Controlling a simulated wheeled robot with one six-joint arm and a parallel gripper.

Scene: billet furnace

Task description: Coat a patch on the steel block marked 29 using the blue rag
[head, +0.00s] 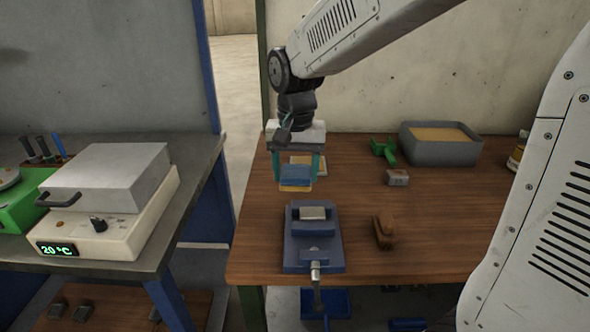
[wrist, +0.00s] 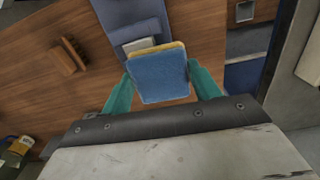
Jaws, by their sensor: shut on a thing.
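My gripper (head: 297,178) is shut on the blue rag (head: 295,174), a flat blue pad with a yellow layer beneath it. In the wrist view the rag (wrist: 160,80) sits between the two teal fingers. The gripper holds it above the bench, just behind the vise in the head view. A steel block (head: 312,213) sits in the blue-grey vise (head: 313,254); it also shows partly past the rag in the wrist view (wrist: 138,45). A second small steel block (head: 397,178) lies on the bench to the right. I cannot read a 29 on either block.
A brown wooden object (head: 384,232) lies right of the vise. A green holder (head: 384,150) and a grey tub (head: 440,149) with yellowish contents stand farther back. A pale pad lies behind the rag. A heater box (head: 108,205) stands on the left bench. The bench's right front is clear.

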